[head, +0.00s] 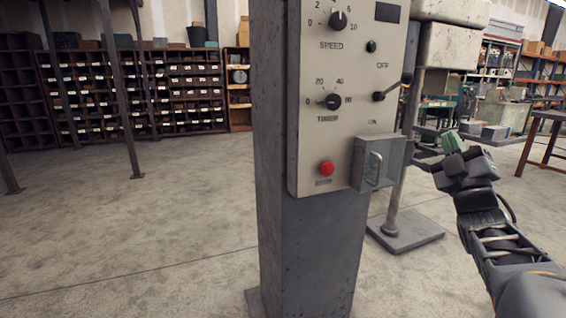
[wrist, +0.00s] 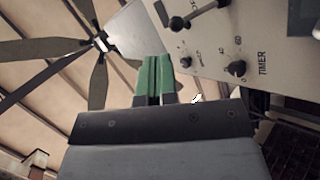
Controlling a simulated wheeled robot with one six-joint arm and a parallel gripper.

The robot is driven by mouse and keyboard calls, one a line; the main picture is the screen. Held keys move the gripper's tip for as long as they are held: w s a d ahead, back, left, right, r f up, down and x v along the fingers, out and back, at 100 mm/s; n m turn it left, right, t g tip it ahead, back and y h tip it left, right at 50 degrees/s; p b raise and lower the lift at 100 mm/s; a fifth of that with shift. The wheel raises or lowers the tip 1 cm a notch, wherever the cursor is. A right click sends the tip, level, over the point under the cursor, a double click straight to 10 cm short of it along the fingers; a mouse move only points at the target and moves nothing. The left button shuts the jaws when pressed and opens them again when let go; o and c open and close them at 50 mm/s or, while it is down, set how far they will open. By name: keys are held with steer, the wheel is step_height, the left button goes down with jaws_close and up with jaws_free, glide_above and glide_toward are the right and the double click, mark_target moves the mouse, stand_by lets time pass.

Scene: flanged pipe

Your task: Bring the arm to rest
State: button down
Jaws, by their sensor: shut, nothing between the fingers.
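My gripper (head: 453,143) is at the right in the head view, raised on my bent arm to the right of the grey control column (head: 310,240). Its green fingers also show in the wrist view (wrist: 157,80), side by side and closed together with nothing held.
The control panel (head: 350,100) carries a speed knob (head: 338,19), a timer knob (head: 333,101), a lever (head: 393,88), and a red button (head: 326,169). A post base (head: 405,233) stands behind. A table (head: 545,125) is at far right. Open floor (head: 130,230) lies left.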

steer(key=a+f+m+g+h+p, duration=0.3)
steer(key=a+m+g+p, duration=0.4)
steer(key=m+g+p, duration=0.6)
steer(key=s+a+f+g+y+p, duration=0.1)
steer(key=s+a+f+g+p, duration=0.1)
steer(key=s+a+g+p, duration=0.3)
steer(key=s+a+f+n+g+y+p, duration=0.1)
steer(key=s+a+f+g+y+p, duration=0.1)
steer(key=s+a+p, duration=0.4)
steer(key=s+f+g+p, duration=0.1)
steer(key=s+g, duration=0.1)
steer(key=s, duration=0.3)
steer(key=shift+s+f+n+g+y, duration=0.15)
steer(key=shift+f+n+g+y, duration=0.15)
steer(key=shift+f+g, duration=0.1)
